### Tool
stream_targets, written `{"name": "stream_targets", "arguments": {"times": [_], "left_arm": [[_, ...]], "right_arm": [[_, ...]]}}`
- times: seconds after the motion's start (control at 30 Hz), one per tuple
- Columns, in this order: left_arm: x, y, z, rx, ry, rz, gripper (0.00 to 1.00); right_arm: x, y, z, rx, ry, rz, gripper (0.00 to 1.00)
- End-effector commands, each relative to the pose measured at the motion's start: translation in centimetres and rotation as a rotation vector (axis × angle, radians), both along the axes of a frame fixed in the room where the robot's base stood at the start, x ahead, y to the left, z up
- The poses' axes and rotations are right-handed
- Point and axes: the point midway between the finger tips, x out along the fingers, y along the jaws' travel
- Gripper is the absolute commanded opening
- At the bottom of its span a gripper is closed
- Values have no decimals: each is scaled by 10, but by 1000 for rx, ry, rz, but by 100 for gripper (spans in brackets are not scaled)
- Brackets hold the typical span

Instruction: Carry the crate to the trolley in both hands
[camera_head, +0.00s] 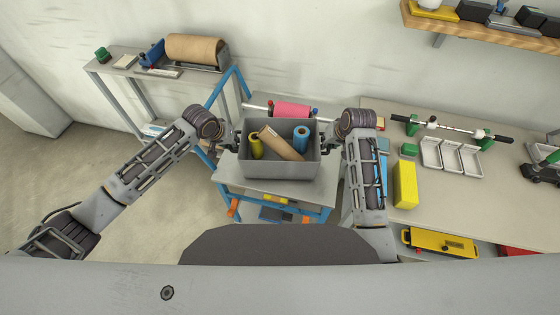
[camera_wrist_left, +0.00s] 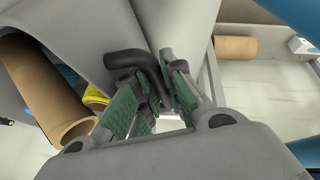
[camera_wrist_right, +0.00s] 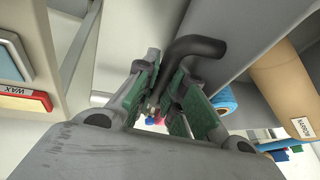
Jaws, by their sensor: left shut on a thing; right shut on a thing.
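The grey crate (camera_head: 278,168) is in the middle of the head view, roughly level, with a yellow roll (camera_head: 255,147), a brown tube (camera_head: 281,143) and a blue roll (camera_head: 301,137) inside. Behind and below it is the grey top of the blue-framed trolley (camera_head: 290,189); I cannot tell whether the crate touches it. My left gripper (camera_head: 236,141) is shut on the dark bent handle at the crate's left end, also seen in the left wrist view (camera_wrist_left: 150,66). My right gripper (camera_head: 324,143) is shut on the matching right-end handle, which shows in the right wrist view (camera_wrist_right: 196,46).
A pink roll (camera_head: 292,110) lies on a bar just behind the crate. A side bench (camera_head: 115,63) with a large brown roll (camera_head: 196,48) stands back left. A long table (camera_head: 440,200) on the right carries a yellow block (camera_head: 405,185) and white trays (camera_head: 450,155). Floor is open at left.

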Motion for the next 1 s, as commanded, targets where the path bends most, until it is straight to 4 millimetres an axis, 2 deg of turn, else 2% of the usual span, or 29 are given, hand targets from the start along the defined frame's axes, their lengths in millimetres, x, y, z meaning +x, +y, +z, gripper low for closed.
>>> {"name": "stream_targets", "arguments": {"times": [0.6,0.63,0.8,1.0], "left_arm": [[1,0,-10,-2,-2,0,0],[0,0,-12,0,0,0,12],[0,0,-11,0,0,0,33],[0,-1,-11,-2,0,-1,33]], "right_arm": [[1,0,-10,1,-3,0,0],[0,0,-12,0,0,0,12],[0,0,-11,0,0,0,33],[0,1,-11,1,0,0,33]]}}
